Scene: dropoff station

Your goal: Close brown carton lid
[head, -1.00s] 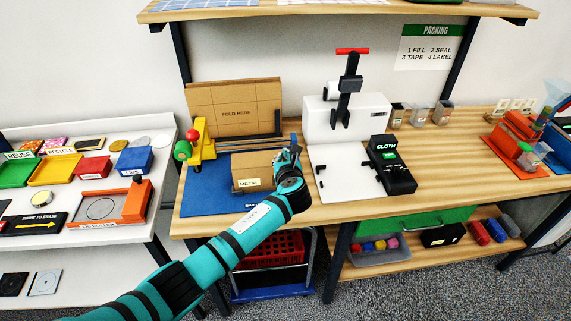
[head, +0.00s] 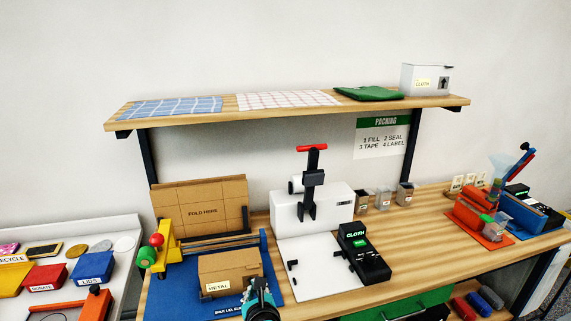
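The brown carton (head: 232,277), labelled METAL, sits on the blue mat (head: 180,294) of the packing bench. Its top looks flat and covered, but I cannot tell whether the lid is fully closed. My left gripper (head: 260,292) is at the bottom edge of the head view, in front of the carton's right end and hiding part of it. Whether it touches the carton, and whether its fingers are open, is unclear. My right gripper is out of view.
A FOLD HERE cardboard panel (head: 202,208) stands behind the mat. The yellow tape dispenser (head: 166,243) is left of the carton. A white press (head: 305,208) and the black CLOTH labeller (head: 362,257) are to the right. A shelf (head: 290,107) hangs above. Bare bench lies right of the labeller.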

